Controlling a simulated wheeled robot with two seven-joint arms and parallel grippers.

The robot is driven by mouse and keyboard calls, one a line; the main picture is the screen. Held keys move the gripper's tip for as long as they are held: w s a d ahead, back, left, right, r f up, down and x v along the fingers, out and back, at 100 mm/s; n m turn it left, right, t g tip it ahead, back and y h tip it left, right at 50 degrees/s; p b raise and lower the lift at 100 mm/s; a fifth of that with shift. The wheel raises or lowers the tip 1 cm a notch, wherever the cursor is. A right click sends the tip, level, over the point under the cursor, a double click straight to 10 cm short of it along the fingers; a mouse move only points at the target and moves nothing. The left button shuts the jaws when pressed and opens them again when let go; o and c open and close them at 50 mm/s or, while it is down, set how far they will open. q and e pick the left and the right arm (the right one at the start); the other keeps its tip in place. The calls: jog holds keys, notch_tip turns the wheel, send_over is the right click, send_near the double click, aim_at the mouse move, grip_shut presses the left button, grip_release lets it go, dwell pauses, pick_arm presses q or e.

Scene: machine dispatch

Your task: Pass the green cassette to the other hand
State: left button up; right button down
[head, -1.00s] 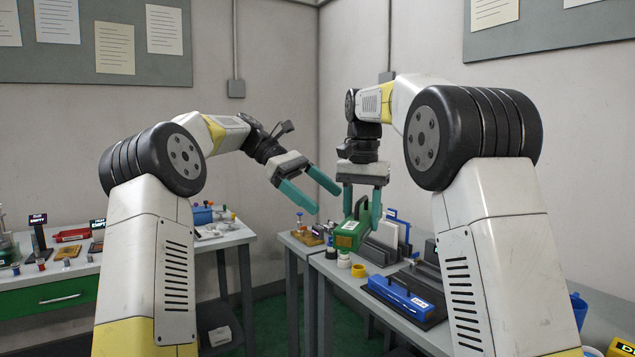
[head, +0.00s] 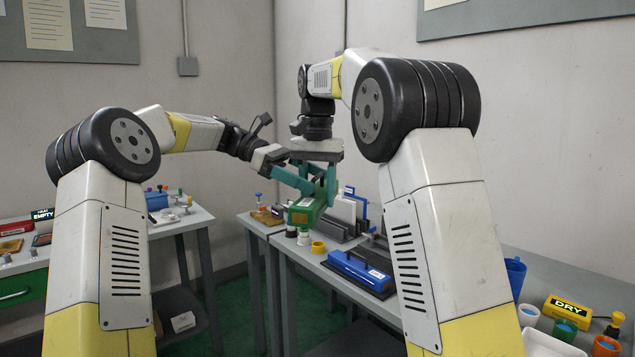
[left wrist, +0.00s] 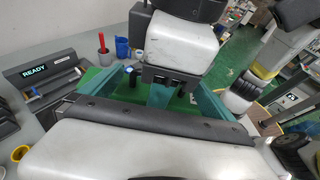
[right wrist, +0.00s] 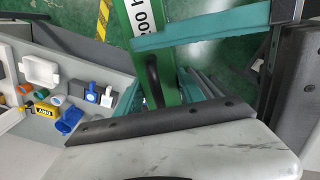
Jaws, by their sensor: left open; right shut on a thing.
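In the right wrist view the cassette (right wrist: 146,45) shows a white label and a dark handle. My left gripper (head: 302,180) comes in from the left, its fingers open at the upper part of the cassette. In the left wrist view the cassette (left wrist: 105,82) lies between the spread teal fingers. Whether the left fingers touch it is hidden.
A yellow DRY block (head: 568,309) and several cups stand at the lower right. The left table (head: 190,220) stands apart.

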pick_arm(q)
jog(key=shift+x, duration=1.05)
jog(key=c, duration=1.7)
jog(key=shift+c, duration=0.4)
pick_arm(e)
jog(key=c, duration=0.6)
grip_release()
jog(key=shift+c, duration=0.2)
jog(key=shift+r, duration=0.1)
